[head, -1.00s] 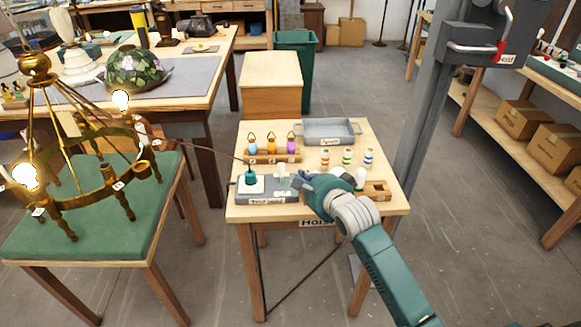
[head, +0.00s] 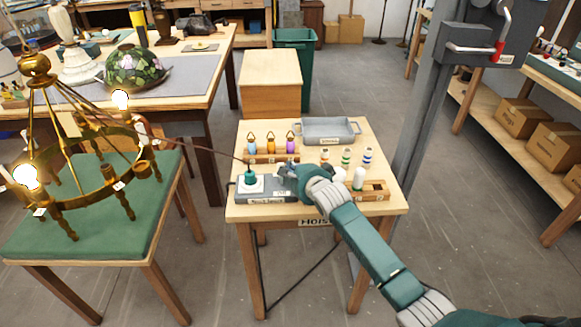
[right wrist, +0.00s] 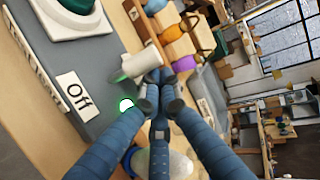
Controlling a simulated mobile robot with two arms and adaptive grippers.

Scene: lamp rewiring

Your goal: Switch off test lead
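The grey test lead box (head: 262,197) lies at the left front of the small wooden table. A teal plug (head: 250,178) stands on its white base, and a dark lead runs from it to the brass chandelier (head: 75,165), whose bulbs are lit. In the right wrist view, a pale switch lever (right wrist: 134,66) rises from the box near an "Off" label (right wrist: 76,95) and a glowing green light (right wrist: 125,104). My right gripper (right wrist: 160,80) is shut, its fingertips close beside the lever; contact is unclear. It hides the lever in the head view (head: 287,171). My left gripper is out of view.
A grey tray (head: 325,130) lies at the back. Small striped jars (head: 346,158) and a wooden block (head: 375,190) are to the right. A grey post (head: 420,120) rises beside the table.

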